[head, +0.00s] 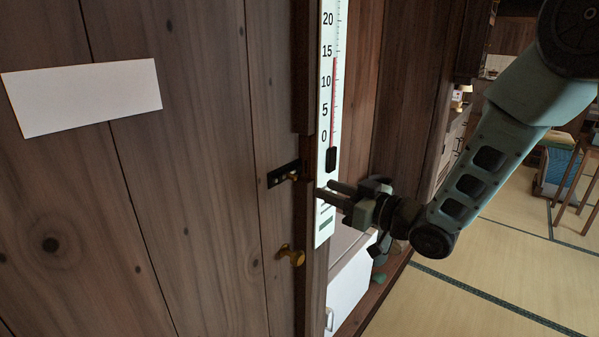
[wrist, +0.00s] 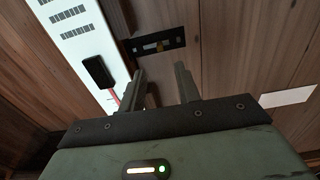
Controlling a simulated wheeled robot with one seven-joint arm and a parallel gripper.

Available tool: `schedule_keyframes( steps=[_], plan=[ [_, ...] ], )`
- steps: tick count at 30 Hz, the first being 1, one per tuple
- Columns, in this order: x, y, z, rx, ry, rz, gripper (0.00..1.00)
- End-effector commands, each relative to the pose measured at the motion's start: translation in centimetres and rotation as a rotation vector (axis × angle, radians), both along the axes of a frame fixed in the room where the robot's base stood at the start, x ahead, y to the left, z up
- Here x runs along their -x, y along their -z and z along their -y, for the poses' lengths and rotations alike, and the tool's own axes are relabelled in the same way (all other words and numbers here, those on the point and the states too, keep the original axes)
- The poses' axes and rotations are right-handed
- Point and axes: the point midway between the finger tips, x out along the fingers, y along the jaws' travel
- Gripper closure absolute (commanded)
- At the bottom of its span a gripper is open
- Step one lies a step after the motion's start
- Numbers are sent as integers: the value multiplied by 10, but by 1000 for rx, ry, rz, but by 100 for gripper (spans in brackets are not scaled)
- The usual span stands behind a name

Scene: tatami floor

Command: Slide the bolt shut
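The bolt (head: 284,174) is a small dark plate with a brass knob, mounted near the right edge of a wooden door (head: 190,200). The bolt also shows in the wrist view (wrist: 172,42), beyond the fingertips. How far its bar reaches is too small to tell. My gripper (head: 328,190) is just right of the bolt in the head view, fingers pointing at the door edge. In the wrist view my gripper (wrist: 161,72) has its two fingers apart with nothing held between them. It looks clear of the bolt.
A brass door knob (head: 292,256) sticks out below the bolt. A tall white thermometer (head: 326,110) stands behind the door edge, close to my gripper. A blank white sheet (head: 82,97) is on the door. Tatami floor (head: 480,290) lies open at right; a wooden stool (head: 577,165) stands farther back.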

Motion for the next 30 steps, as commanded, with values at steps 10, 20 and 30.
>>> schedule_keyframes(
  steps=[10,20,30],
  plan=[
    [-41,-3,-54,0,-2,0,67],
    [-56,0,-73,1,0,-1,67],
    [-57,0,-73,0,0,0,95]
  ],
)
